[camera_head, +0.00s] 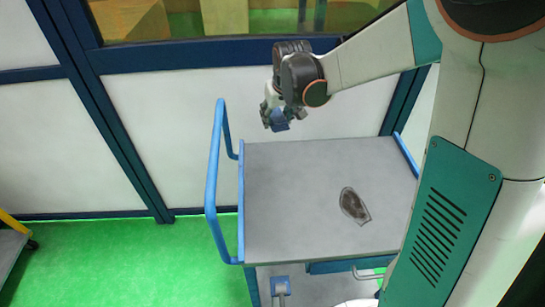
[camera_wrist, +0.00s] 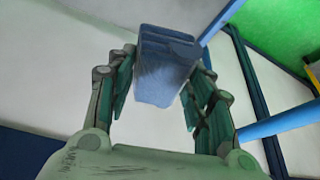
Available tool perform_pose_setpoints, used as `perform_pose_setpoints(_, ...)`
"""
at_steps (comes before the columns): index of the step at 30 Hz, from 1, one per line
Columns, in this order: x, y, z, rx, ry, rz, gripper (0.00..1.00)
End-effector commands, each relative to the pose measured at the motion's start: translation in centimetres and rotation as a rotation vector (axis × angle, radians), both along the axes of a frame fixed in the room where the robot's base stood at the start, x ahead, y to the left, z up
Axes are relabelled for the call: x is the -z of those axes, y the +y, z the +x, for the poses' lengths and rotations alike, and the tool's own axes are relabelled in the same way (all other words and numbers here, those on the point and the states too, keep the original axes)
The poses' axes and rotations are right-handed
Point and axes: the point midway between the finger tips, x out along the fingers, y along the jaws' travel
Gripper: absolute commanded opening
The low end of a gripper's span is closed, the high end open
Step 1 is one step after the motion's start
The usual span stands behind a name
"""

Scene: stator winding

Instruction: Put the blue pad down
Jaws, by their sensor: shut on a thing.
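The blue pad (camera_wrist: 165,68) is a small blocky blue piece between the fingers of my gripper (camera_wrist: 160,85) in the wrist view. In the head view the blue pad (camera_head: 279,121) hangs under my gripper (camera_head: 272,112), above the back left part of the grey cart top (camera_head: 300,200). My gripper is shut on the pad. The pad appears clear of the cart top, but its exact height is hard to judge. The underside of the pad is hidden.
A blue handle rail (camera_head: 213,165) rises at the cart's left side. A white panelled wall (camera_head: 190,135) stands behind. The middle and left of the cart top are bare.

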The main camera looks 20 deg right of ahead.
Motion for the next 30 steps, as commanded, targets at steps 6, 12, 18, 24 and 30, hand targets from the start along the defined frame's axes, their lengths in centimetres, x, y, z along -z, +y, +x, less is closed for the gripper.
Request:
perform_pose_setpoints(6, -0.1, 0.0, 0.0, 0.000, 0.000, 0.000, 0.29)
perform_pose_setpoints(12, 1.0, 0.0, 0.0, 0.000, 0.000, 0.000, 0.29)
perform_pose_setpoints(18, 5.6, 0.0, 0.0, 0.000, 0.000, 0.000, 0.29)
perform_pose_setpoints(24, 10.5, 0.0, 0.0, 0.000, 0.000, 0.000, 0.29)
perform_pose_setpoints(30, 14.5, 0.0, 0.0, 0.000, 0.000, 0.000, 0.29)
